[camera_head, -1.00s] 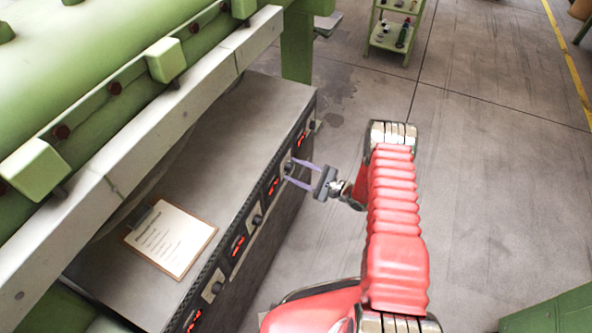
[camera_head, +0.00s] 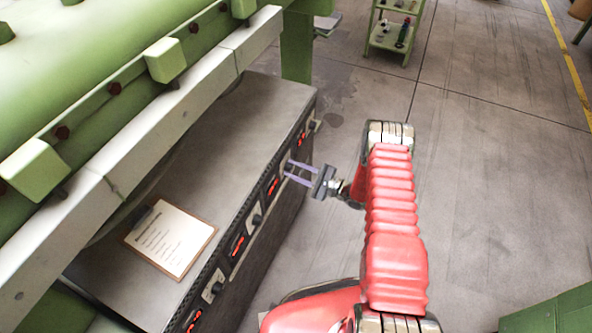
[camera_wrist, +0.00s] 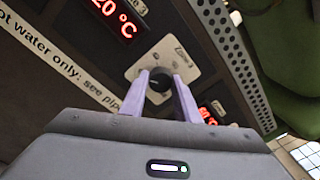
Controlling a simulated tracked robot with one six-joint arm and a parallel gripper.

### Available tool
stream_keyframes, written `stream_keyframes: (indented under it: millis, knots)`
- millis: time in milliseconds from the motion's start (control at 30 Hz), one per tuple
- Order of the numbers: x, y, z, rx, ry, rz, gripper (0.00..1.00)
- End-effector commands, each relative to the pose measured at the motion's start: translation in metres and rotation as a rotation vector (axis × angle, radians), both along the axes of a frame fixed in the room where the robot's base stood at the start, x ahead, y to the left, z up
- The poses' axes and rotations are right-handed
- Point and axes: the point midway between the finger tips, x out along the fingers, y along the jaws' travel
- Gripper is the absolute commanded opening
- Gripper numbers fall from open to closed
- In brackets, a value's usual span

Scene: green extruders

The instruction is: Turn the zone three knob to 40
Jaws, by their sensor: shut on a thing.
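The zone three knob (camera_wrist: 158,84) is a small black round knob on a light plate marked "Zone 3" (camera_wrist: 176,55), on the dark control panel. In the wrist view my gripper (camera_wrist: 159,90) has its two purple fingers on either side of the knob, shut on it. In the head view my gripper (camera_head: 288,170) reaches the panel from the right, and the fingers partly hide the knob. A red display (camera_wrist: 115,18) at the upper left of the wrist view is cut off and ends in "20 °C". Another red display (camera_wrist: 208,113) is partly hidden by a finger.
Other knobs, including a nearer one (camera_head: 254,221), line the front of the grey cabinet (camera_head: 250,110). A clipboard (camera_head: 170,240) lies on its top. Green machinery (camera_head: 90,60) overhangs at the left. A green shelf cart (camera_head: 395,30) stands at the back.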

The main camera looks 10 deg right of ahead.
Motion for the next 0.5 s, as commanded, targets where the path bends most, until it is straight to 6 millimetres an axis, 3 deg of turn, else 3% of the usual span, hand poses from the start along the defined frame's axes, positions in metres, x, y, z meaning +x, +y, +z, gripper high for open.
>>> stream_keyframes:
  millis: [500]
  knots:
    - [-0.0011, 0.0041, -0.0013, 0.061, 0.09, 0.002, 0.07]
